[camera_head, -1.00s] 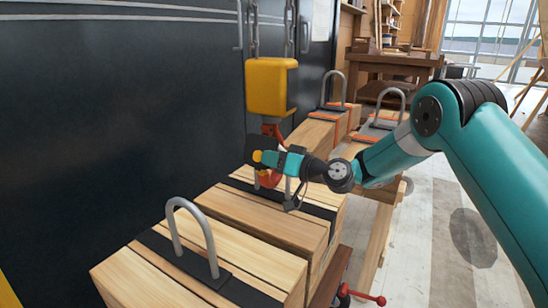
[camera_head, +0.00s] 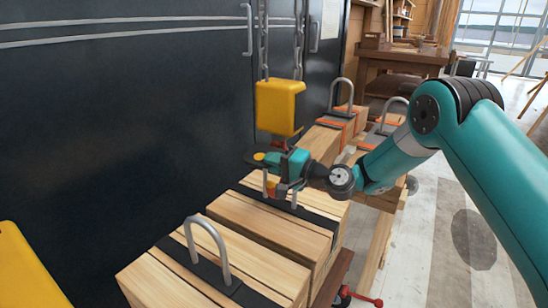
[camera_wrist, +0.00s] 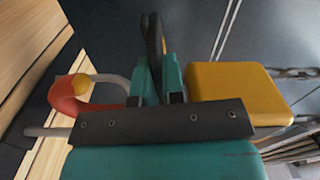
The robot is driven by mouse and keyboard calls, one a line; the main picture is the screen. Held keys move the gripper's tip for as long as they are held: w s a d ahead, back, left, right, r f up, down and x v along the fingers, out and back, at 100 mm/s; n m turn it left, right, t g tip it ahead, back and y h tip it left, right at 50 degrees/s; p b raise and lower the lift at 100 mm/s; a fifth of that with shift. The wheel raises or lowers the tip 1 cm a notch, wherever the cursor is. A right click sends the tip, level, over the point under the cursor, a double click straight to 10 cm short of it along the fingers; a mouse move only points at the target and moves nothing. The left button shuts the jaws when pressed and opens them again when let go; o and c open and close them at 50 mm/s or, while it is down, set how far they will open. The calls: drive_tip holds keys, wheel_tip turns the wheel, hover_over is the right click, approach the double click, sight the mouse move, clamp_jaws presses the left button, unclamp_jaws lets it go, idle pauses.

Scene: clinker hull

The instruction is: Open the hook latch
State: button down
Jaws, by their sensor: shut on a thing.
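A yellow hoist block (camera_head: 279,106) hangs on chains before the dark wall; it also shows in the wrist view (camera_wrist: 236,93). The red-orange hook (camera_wrist: 68,100) hangs below it, with a yellow-orange tip (camera_wrist: 82,86), and a grey bail (camera_wrist: 112,79) passes by it. In the head view the hook tip (camera_head: 272,188) shows below my gripper. My gripper (camera_head: 263,160) is shut just below the block and above the hook tip. Its black fingertips (camera_wrist: 153,32) are together. The latch they hold is mostly hidden; a yellow piece (camera_head: 259,156) shows at the fingertips.
A wooden crate (camera_head: 275,222) with a dark strap lies under the hook. A nearer crate (camera_head: 165,283) has its own grey bail (camera_head: 210,238). More crates with orange straps stand behind. The dark wall (camera_head: 120,130) is close on the left. Open floor lies to the right.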

sight(276, 148)
wheel_tip(276, 148, up, 3)
drive_tip(key=m+p, duration=0.3)
drive_tip(key=shift+w+f, duration=0.1)
drive_tip(key=shift+f, duration=0.1)
drive_tip(key=shift+w+d+r+m+p, duration=0.15)
drive_tip(key=shift+r+m+p, duration=0.15)
drive_tip(key=shift+m+p, duration=0.35)
drive_tip(key=shift+w+d+r+m+p, duration=0.1)
drive_tip(key=shift+r+m+p, duration=0.25)
drive_tip(key=shift+m, duration=0.5)
drive_tip(key=shift+f, duration=0.1)
drive_tip(key=c, duration=1.2)
unclamp_jaws()
drive_tip(key=b+v, duration=1)
drive_tip(key=v, duration=0.7)
drive_tip(key=shift+s+d+b, duration=0.15)
drive_tip(key=shift+b, duration=0.25)
